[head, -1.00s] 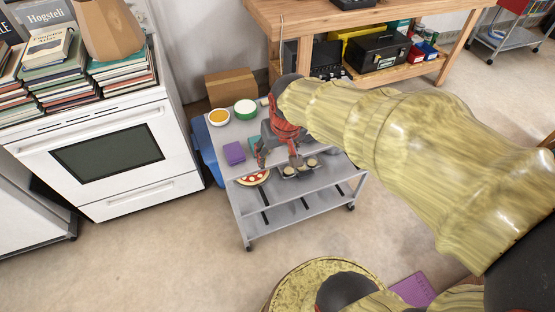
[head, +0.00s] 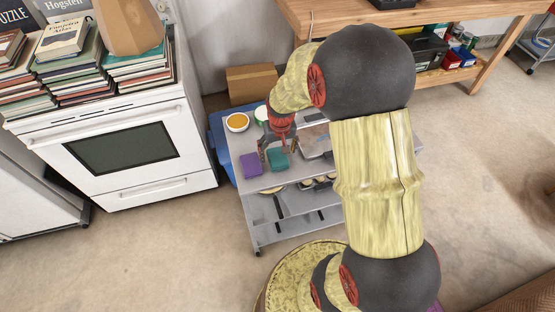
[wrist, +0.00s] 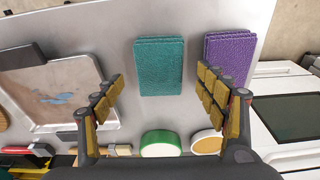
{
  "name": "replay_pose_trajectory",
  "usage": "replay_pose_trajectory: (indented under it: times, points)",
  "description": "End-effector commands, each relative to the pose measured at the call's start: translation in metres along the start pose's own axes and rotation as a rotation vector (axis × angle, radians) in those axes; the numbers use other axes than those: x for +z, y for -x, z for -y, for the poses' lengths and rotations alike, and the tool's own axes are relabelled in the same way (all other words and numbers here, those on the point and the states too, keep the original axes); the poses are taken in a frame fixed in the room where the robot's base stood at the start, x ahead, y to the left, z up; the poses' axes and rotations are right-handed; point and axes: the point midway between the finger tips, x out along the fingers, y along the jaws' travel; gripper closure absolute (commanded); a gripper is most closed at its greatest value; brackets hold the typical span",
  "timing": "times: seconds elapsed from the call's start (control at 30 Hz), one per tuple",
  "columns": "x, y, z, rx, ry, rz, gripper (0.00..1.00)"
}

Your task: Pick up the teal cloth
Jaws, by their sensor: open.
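The teal cloth (wrist: 159,66) is a folded, textured rectangle lying flat on the grey cart top. In the head view the teal cloth (head: 277,160) lies just right of the purple cloth (head: 251,164). My gripper (head: 278,148) is above the cart by the teal cloth. In the wrist view my gripper (wrist: 160,90) is open, with one padded finger to each side of the teal cloth's lower part. The fingers are empty. The right finger is between the teal cloth and the purple cloth (wrist: 229,58) in that view.
On the cart top (wrist: 110,25) are a tray (wrist: 70,92), a green-rimmed container (wrist: 160,143) and an orange-topped one (wrist: 207,142). The white oven (head: 120,150) stands left of the cart. A wooden workbench (head: 450,14) stands behind. Open floor lies in front.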

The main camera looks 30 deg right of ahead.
Motion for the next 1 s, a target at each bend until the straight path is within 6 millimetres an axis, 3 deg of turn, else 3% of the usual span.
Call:
replay_pose_trajectory:
  times: [0.03, 0.13, 0.4, 1.0]
  points:
    - [-0.001, -0.012, 0.000, 0.000, 0.000, 0.002, 0.27]
    - [-0.001, -0.024, 0.000, 0.000, 0.000, 0.000, 0.27]
    - [-0.002, -0.026, 0.000, 0.000, 0.000, -0.001, 0.27]
    - [-0.001, -0.026, 0.000, 0.000, 0.000, -0.001, 0.61]
